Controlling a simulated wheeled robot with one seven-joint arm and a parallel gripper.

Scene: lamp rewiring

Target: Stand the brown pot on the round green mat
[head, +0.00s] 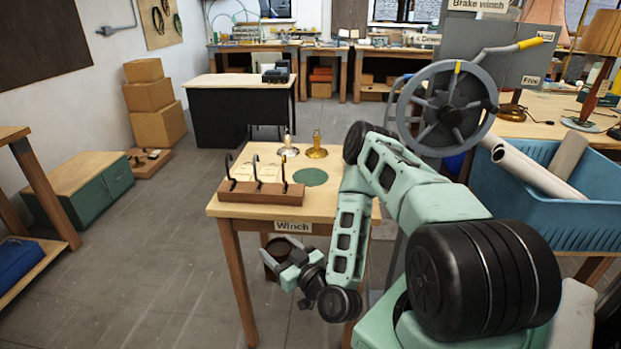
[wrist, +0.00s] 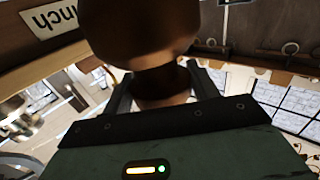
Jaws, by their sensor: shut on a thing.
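The brown pot (head: 269,259) is held in my gripper (head: 284,266), low in front of the small wooden table and apart from the floor. In the wrist view the pot (wrist: 145,30) fills the upper middle, with its narrower part between the two dark fingers of my gripper (wrist: 163,88). My gripper is shut on it. Part of the pot is hidden by the gripper in the head view, and its exact tilt is hard to tell. The round green mat (head: 311,177) lies flat and bare on the tabletop, at the right, above and behind the gripper.
A wheel (head: 445,108) and blue crate (head: 540,207) stand right.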

